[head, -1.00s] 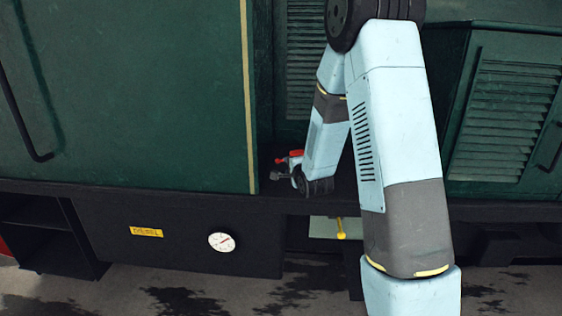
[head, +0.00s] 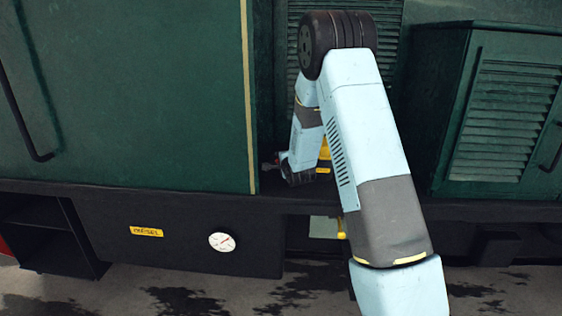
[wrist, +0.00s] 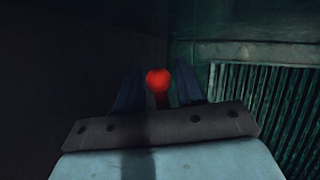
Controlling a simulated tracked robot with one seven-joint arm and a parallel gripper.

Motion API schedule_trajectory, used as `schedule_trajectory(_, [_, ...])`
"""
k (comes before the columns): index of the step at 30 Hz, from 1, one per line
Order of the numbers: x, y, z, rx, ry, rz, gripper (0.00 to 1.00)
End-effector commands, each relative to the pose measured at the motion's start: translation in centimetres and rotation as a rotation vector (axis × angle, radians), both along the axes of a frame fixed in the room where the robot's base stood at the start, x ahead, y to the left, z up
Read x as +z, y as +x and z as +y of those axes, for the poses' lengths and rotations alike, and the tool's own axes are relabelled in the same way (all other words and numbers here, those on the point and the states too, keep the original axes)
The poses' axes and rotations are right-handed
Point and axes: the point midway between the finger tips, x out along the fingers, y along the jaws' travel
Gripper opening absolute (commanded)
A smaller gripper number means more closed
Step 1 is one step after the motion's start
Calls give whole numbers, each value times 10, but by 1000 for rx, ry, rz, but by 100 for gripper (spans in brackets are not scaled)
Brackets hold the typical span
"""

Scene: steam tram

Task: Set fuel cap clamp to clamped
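In the wrist view a red rounded knob (wrist: 157,77) on a short red stem stands between the two dark fingers of my gripper (wrist: 159,88). I take it for the handle of the fuel cap clamp; the cap is not clear in the dark. The fingers are apart, one on each side of the knob, and contact is not visible. In the head view my wrist is low beside the edge of the green cab.
A green body panel (head: 130,90) with a yellow edge stands close on the left. A louvred green box (head: 500,110) stands on the right. A yellow part (head: 324,157) shows behind my arm. A white gauge (head: 222,242) and yellow label (head: 146,232) sit below on the dark frame.

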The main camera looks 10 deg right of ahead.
Motion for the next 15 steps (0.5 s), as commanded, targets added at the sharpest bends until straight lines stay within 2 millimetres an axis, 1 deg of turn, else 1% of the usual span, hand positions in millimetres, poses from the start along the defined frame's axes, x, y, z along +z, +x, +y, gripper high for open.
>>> schedule_trajectory(3, [0,0,0,0,0,0,37])
schedule_trajectory(4, [0,0,0,0,0,0,35])
schedule_trajectory(15, [0,-1,-1,-1,0,1,0])
